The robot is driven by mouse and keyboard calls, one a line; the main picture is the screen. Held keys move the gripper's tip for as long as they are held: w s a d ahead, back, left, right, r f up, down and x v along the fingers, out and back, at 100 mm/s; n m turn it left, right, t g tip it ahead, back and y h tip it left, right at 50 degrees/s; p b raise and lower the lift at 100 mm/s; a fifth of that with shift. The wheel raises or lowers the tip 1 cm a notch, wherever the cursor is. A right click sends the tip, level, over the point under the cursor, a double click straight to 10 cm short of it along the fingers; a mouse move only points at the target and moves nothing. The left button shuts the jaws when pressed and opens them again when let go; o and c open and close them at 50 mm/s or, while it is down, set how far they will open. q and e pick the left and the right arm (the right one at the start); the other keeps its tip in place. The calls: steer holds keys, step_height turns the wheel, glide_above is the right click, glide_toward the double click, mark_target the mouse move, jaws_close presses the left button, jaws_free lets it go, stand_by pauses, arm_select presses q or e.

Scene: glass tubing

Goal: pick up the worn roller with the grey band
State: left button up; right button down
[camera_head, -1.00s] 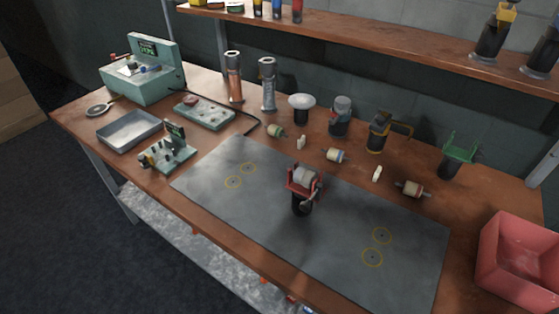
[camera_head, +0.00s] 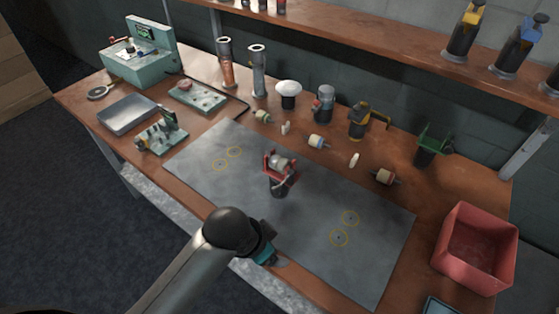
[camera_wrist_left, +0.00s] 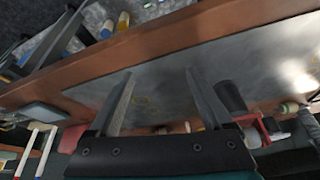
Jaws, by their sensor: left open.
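A pale grey-white roller (camera_head: 281,164) sits in a red holder (camera_head: 268,165) on the grey mat (camera_head: 330,200). Behind the mat lie a roller with a green end (camera_head: 262,116), one with a bluish end (camera_head: 318,142) and one with reddish ends (camera_head: 384,177). The bands are too small to tell which is the grey one. My left gripper (camera_head: 280,262) is over the mat's front edge, nearer than the red holder and apart from every roller. In the left wrist view its jaws (camera_wrist_left: 159,76) are open and empty, with the red holder (camera_wrist_left: 262,128) to their right.
A yellow-black holder (camera_head: 359,122) and a green holder (camera_head: 432,145) stand at the back. A red bin (camera_head: 475,248) is at the right, a metal tray (camera_head: 127,115) at the left. A shelf (camera_head: 340,30) overhangs the back. Much of the mat is clear.

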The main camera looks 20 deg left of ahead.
arm_select(q)
steer(key=w+d+r+m+h, duration=0.1)
steer(key=w+d+r+m, duration=0.2)
steer(key=w+r+m, duration=0.25)
steer(key=w+a+r+m+g+y+p, duration=0.1)
steer(key=w+a+r+m, duration=0.35)
steer(key=r, duration=0.25)
steer(key=w+a+r+m+y+p, duration=0.1)
steer(key=w+a+r+m, duration=0.4)
steer(key=r, duration=0.3)
glide_above(279, 160)
steer(key=s, duration=0.2)
step_height(279, 160, down, 9)
steer(key=shift+a+b+x, duration=0.15)
steer(key=shift+b+x, duration=0.15)
steer(key=shift+x, duration=1.2)
steer(key=shift+a+b+x, duration=0.15)
steer(key=shift+b+x, duration=0.1)
steer(key=shift+x, duration=1.2)
steer(key=shift+w, duration=0.2)
jaws_close()
